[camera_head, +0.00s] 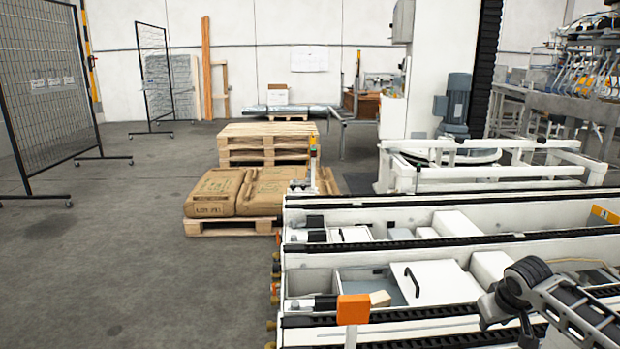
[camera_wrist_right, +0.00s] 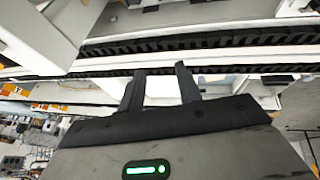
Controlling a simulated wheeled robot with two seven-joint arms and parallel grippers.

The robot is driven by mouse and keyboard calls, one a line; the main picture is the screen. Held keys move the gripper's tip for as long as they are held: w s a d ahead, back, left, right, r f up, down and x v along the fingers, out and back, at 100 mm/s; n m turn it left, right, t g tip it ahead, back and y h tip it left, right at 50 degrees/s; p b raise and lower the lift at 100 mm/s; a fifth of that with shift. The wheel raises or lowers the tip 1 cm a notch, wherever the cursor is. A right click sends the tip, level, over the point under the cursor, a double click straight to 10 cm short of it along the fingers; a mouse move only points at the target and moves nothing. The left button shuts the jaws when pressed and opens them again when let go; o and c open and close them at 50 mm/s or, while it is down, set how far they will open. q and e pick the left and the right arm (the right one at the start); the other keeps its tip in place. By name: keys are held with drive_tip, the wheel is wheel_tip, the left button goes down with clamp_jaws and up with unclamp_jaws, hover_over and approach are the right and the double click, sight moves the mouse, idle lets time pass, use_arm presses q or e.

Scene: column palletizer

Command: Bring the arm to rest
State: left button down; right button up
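My right arm (camera_head: 570,308) comes into the head view at the lower right, over the white conveyor machine (camera_head: 440,272). Its gripper is hard to make out there. In the right wrist view my right gripper (camera_wrist_right: 161,80) has its two dark fingers apart, with nothing held between them. Behind the fingers are the white frame and black chain tracks of the machine. I cannot tell how close the fingertips are to it. My left arm and left gripper are not in view.
An orange box (camera_head: 353,309) sits on the machine's near edge. Brown sacks (camera_head: 214,192) lie on a wooden pallet (camera_head: 231,227), with stacked empty pallets (camera_head: 264,146) behind. A mesh fence (camera_head: 48,100) stands at the left. The grey floor (camera_head: 130,270) at the left is clear.

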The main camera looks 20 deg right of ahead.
drive_tip(key=s+a+f+n+t+y+p, duration=0.1)
drive_tip(key=s+a+f+n, duration=0.15)
drive_tip(key=a, duration=0.65)
drive_tip(key=s+a+f+n+t+y+p, duration=0.15)
drive_tip(key=a+f, duration=0.25)
drive_tip(key=a, duration=0.4)
drive_tip(key=s+a+f+n+y+p, duration=0.1)
drive_tip(key=s+a+f+y, duration=0.15)
drive_tip(key=a, duration=0.65)
use_arm(q)
drive_tip(key=p, duration=0.1)
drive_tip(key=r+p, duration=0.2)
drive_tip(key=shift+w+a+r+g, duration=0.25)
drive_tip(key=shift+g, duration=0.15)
use_arm(e)
drive_tip(key=s+a+r+t, duration=0.2)
drive_tip(key=s+a+r, duration=0.2)
drive_tip(key=a, duration=0.2)
drive_tip(key=s+a+r+m+t+y, duration=0.1)
drive_tip(key=s+a+r+t, duration=0.1)
drive_tip(key=s+a+r, duration=0.3)
drive_tip(key=shift+s+a+r, duration=0.15)
drive_tip(key=shift+a+r, duration=0.05)
drive_tip(key=shift+a, duration=1)
